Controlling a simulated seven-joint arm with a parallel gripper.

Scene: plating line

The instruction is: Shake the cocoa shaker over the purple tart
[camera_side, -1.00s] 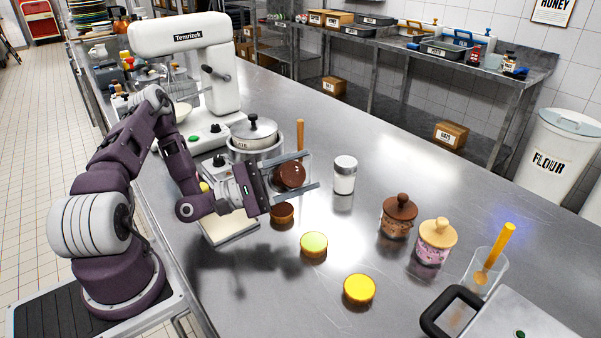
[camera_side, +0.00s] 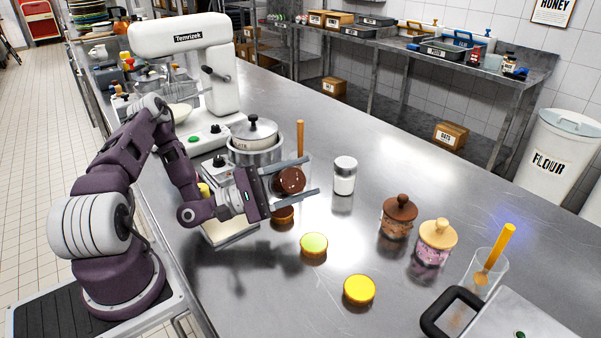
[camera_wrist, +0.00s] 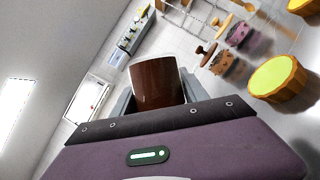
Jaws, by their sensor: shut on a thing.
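My gripper (camera_side: 288,183) is shut on the cocoa shaker (camera_side: 290,181), a brown cylinder that lies tilted well over between the fingers. In the wrist view the shaker (camera_wrist: 158,82) shows as a dark brown body with a pale rim, between the fingers of my gripper (camera_wrist: 158,95). Just below the held shaker is a small tart (camera_side: 283,216) with a brown crust. The gripper hides most of its top, so I cannot tell whether it is purple. A yellow-green tart (camera_side: 313,244) and a bright yellow tart (camera_side: 359,288) stand nearer the front.
A white shaker (camera_side: 345,178) stands right of my gripper. Two lidded jars (camera_side: 397,220) (camera_side: 435,245) and a clear cup (camera_side: 487,272) with an orange-handled tool stand further right. A lidded pot (camera_side: 254,142) and a white mixer (camera_side: 190,70) are behind.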

